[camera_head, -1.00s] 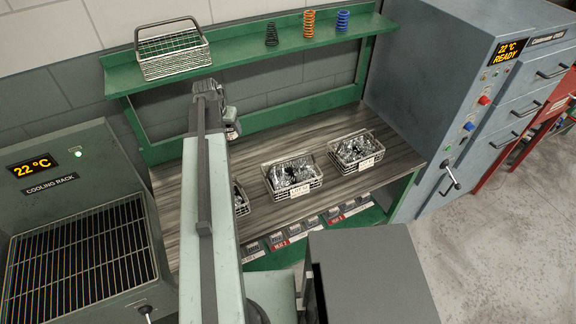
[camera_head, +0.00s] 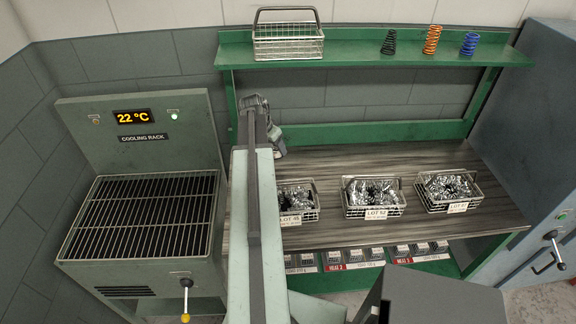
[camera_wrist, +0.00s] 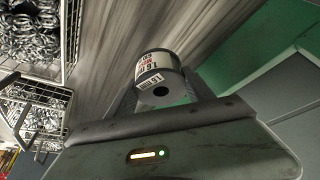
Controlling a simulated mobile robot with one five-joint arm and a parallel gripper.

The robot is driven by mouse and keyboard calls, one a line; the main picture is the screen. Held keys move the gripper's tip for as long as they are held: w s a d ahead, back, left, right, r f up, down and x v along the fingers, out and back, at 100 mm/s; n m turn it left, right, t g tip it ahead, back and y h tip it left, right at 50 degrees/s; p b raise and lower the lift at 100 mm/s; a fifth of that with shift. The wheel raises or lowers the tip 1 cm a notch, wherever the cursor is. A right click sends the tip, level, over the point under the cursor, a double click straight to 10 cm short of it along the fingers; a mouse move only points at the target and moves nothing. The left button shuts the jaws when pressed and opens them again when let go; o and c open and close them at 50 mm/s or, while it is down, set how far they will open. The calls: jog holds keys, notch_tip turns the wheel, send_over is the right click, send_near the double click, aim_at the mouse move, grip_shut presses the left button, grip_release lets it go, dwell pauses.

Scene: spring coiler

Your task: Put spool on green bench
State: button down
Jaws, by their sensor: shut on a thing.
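In the wrist view my gripper (camera_wrist: 165,97) is shut on a grey spool (camera_wrist: 152,62) with a white printed label and a dark hole in its end. The spool is between the two fingers, over the wooden top of the green bench. In the head view the green bench (camera_head: 400,160) stands ahead, with its dark wooden top and a green shelf (camera_head: 360,53) above. My arm reaches over the left part of the bench top. My fingertips and the spool are mostly hidden behind the arm there.
Wire baskets of metal parts, LOT 45 (camera_head: 298,202), LOT 52 (camera_head: 372,200) and another (camera_head: 445,192), stand along the bench front. The cooling rack (camera_head: 140,215) is at left, a blue-grey cabinet (camera_head: 535,150) at right. The wood behind the baskets is clear.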

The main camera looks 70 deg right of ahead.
notch_tip(320, 180, down, 8)
jog(key=b, duration=0.6)
jog(key=shift+r, duration=0.3)
jog(key=shift+f, duration=0.2)
jog(key=shift+c, duration=2)
grip_release()
jog(key=shift+a+r+p, duration=0.1)
jog(key=shift+r+p, duration=0.45)
jog(key=shift+r, duration=0.05)
jog(key=p+v, duration=1)
jog(key=v, duration=0.1)
